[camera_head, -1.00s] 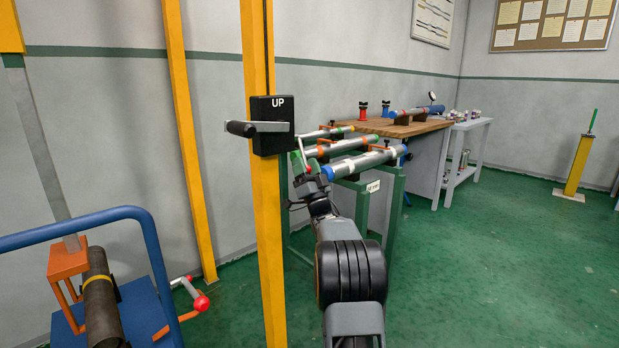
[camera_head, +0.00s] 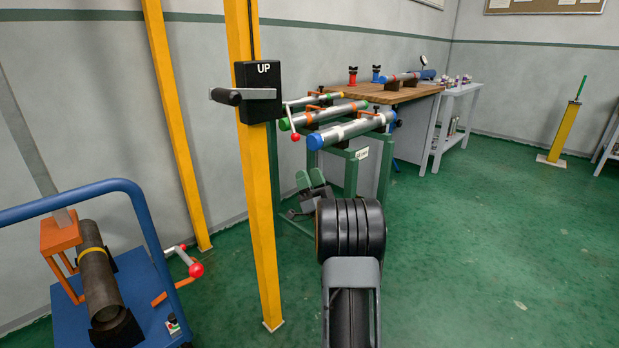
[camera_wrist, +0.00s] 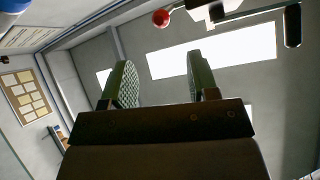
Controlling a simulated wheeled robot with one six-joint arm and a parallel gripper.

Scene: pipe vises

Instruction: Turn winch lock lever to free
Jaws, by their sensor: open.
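A black box (camera_head: 257,76) marked "UP" is fixed to a yellow post (camera_head: 252,200). A grey lever with a black grip (camera_head: 226,96) lies level across its front. A silver crank arm with a red ball (camera_head: 295,137) hangs just right of the box. No label tells me which is the winch lock lever. My gripper (camera_head: 309,178) is low, right of the post and below the red ball, touching neither. In the wrist view its green-padded jaws (camera_wrist: 162,85) are apart and empty. The red ball (camera_wrist: 160,18) and black grip (camera_wrist: 292,25) show above them.
Pipes (camera_head: 350,128) lie on a green stand (camera_head: 351,175) behind my gripper. A wooden bench (camera_head: 385,93) stands beyond. A blue trolley (camera_head: 150,290) with a dark pipe (camera_head: 95,275) and another red-ball handle (camera_head: 196,270) is at left.

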